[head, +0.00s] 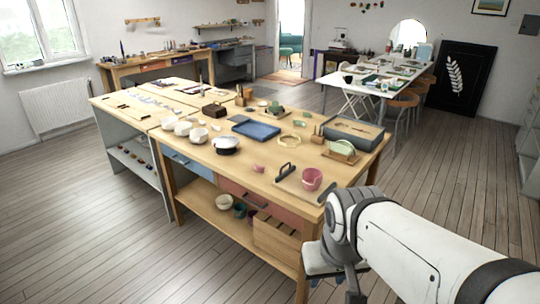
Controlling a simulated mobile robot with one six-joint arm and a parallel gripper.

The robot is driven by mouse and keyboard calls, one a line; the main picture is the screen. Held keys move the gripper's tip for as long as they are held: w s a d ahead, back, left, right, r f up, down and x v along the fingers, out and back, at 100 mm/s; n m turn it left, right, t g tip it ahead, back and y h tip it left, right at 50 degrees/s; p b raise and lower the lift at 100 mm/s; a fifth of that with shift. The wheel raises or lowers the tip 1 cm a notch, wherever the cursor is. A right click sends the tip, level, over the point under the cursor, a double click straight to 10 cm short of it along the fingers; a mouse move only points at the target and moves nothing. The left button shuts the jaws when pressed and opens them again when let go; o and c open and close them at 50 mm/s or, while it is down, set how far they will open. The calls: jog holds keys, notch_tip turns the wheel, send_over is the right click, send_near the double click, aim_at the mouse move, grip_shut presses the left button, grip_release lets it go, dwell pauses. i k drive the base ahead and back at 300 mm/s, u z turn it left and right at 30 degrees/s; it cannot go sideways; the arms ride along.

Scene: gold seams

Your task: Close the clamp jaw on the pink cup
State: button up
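The pink cup (312,179) stands upright at the near right corner of the wooden worktable. It is on or against a low, light-coloured clamp base (292,187). A dark bar or handle (287,169) rises at the back left of the base, apart from the cup. The jaw is too small to make out, so I cannot tell how far it is from the cup. A small pink piece (258,168) lies left of the bar. My arm comes in from the right; my gripper (335,268) hangs low beside the table corner, below the top and away from the cup. Its fingers are unclear.
On the tabletop (240,178) are a blue tray (256,130), white bowls (198,135), a black-rimmed bowl (226,145), a green item on a wooden stand (341,150) and a grey-topped box (353,132). Open wooden floor (440,205) lies right of the table.

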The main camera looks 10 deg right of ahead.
aim_at(291, 168)
jog(key=z, duration=0.15)
jog(key=k, duration=0.4)
jog(key=u, duration=0.5)
jog(key=i, duration=1.4)
jog(key=z, duration=0.65)
